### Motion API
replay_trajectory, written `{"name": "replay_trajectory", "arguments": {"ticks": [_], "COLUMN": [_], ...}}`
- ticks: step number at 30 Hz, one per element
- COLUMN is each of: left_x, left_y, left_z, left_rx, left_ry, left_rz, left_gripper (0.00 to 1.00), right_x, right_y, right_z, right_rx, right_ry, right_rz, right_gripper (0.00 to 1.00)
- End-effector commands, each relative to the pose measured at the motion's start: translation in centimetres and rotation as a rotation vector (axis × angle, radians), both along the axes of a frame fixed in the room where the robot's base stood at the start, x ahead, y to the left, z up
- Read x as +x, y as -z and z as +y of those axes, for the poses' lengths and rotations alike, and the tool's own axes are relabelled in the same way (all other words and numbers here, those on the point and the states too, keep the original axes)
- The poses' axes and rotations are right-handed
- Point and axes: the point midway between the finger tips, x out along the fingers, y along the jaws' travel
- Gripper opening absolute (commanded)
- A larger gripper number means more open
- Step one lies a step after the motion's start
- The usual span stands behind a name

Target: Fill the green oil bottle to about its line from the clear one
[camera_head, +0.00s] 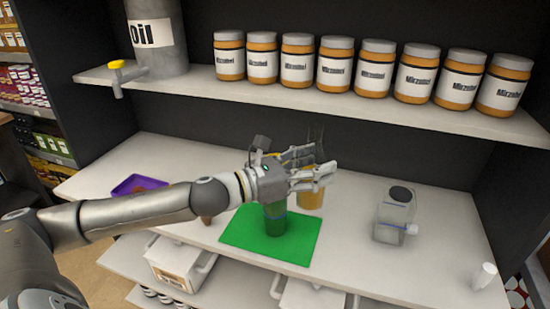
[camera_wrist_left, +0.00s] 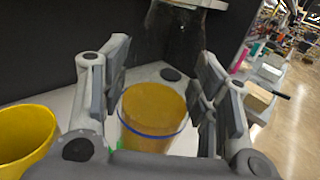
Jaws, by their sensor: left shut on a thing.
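The clear bottle (camera_head: 311,197) is a see-through vessel with amber oil in its lower part, standing just behind the green mat. In the left wrist view the clear bottle (camera_wrist_left: 152,110) shows amber contents and a blue ring between my fingers. My left gripper (camera_head: 305,170) is shut on it from the left, and its fingers partly hide it. The green oil bottle (camera_head: 275,222) stands upright on the mat below my left wrist, which hides its top. A bluish line seems to run around it. My right gripper is not in view.
The green mat (camera_head: 240,237) lies on the white counter. A purple tray (camera_head: 138,185) is at left, a clear container with a black cap (camera_head: 394,218) at right, and a small white cup (camera_head: 484,277) far right. Jars (camera_head: 334,67) and an oil tank (camera_head: 158,40) stand above.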

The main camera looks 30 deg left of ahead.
Motion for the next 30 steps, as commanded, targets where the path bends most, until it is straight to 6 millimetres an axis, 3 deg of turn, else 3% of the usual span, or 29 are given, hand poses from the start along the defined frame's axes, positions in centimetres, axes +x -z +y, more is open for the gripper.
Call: {"name": "replay_trajectory", "arguments": {"ticks": [14,30], "left_x": [0.0,0.1], "left_y": [-0.2,-0.5], "left_z": [0.0,0.3], "left_rx": [-0.034,-0.279], "left_ry": [0.000,0.000], "left_rz": [0.007,0.081], "left_gripper": [0.23,0.23], "right_x": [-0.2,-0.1], "right_y": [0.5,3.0], "right_z": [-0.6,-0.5], "right_rx": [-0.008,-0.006], "right_ry": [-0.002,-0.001], "right_rz": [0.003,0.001], "right_gripper": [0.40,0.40]}}
